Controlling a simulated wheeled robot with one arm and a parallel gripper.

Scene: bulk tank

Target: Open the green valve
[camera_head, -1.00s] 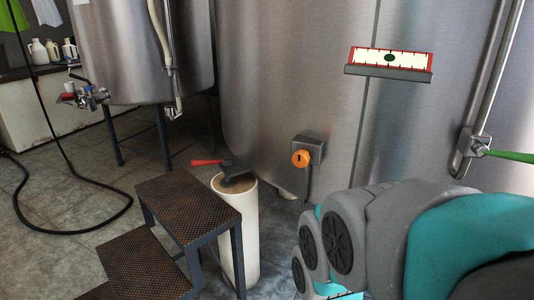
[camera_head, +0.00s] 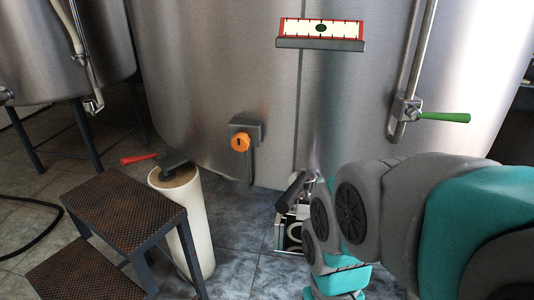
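The green valve (camera_head: 445,117) is on the right side of the large steel tank (camera_head: 210,70). Its green lever points right, roughly level, from a metal fitting at the foot of a vertical pipe (camera_head: 423,50). My arm reaches in from the lower right. My gripper (camera_head: 296,200) shows partly at the lower middle, in front of the tank's base, left of and below the green valve and well apart from it. My arm covers part of it, and I cannot tell whether its fingers are open or shut.
Rusty steps (camera_head: 120,210) stand at the lower left. An orange knob (camera_head: 240,143) and a framed gauge (camera_head: 320,35) are on the tank. A second tank (camera_head: 60,60) stands left.

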